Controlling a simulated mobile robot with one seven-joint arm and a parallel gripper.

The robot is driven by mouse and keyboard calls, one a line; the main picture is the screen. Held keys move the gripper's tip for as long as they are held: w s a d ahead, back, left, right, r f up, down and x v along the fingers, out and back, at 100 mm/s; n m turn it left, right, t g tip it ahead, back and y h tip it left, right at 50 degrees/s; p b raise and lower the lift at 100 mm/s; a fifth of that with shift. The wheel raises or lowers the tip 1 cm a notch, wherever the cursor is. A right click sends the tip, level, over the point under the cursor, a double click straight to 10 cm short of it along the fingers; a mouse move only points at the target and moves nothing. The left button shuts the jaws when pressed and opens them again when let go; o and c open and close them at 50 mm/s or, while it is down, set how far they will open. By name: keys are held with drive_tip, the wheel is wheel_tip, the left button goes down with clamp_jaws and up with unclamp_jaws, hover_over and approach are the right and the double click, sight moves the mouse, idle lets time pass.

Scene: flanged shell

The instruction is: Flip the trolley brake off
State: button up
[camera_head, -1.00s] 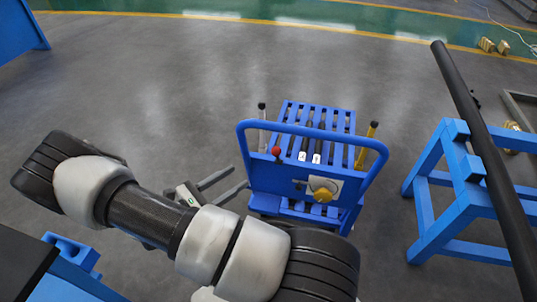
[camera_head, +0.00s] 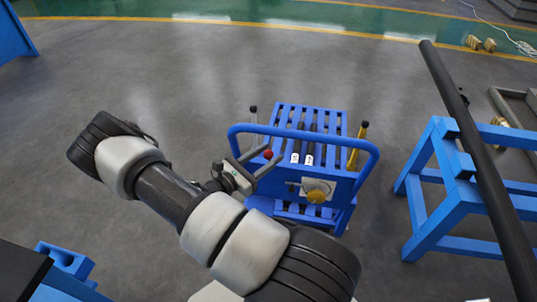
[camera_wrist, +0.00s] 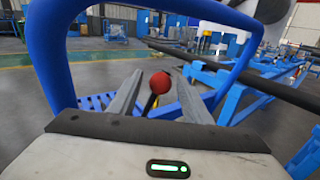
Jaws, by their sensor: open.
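The blue trolley (camera_head: 343,130) stands in the middle of the head view, with a slatted top and a looped push handle (camera_head: 373,150). A lever with a red ball knob (camera_head: 268,154) rises at its left near side. My gripper (camera_head: 276,151) is open at that knob. In the wrist view the red knob (camera_wrist: 160,82) and its dark stem (camera_wrist: 149,104) show between my two spread fingers, with gaps on both sides. I cannot tell how deep the knob sits between them. The lever's foot is hidden behind my gripper.
The trolley also bears a yellow round knob (camera_head: 317,196) on a pale plate, a black-topped post (camera_head: 253,109), a yellow handle (camera_head: 358,145) and dark labelled cylinders (camera_head: 309,157). A blue stand (camera_head: 430,175) with a long black bar (camera_head: 480,150) stands right. Floor behind is clear.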

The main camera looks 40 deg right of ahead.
drive_tip(key=shift+d, duration=0.35)
clamp_jaws()
drive_tip(key=shift+a+f, duration=0.1)
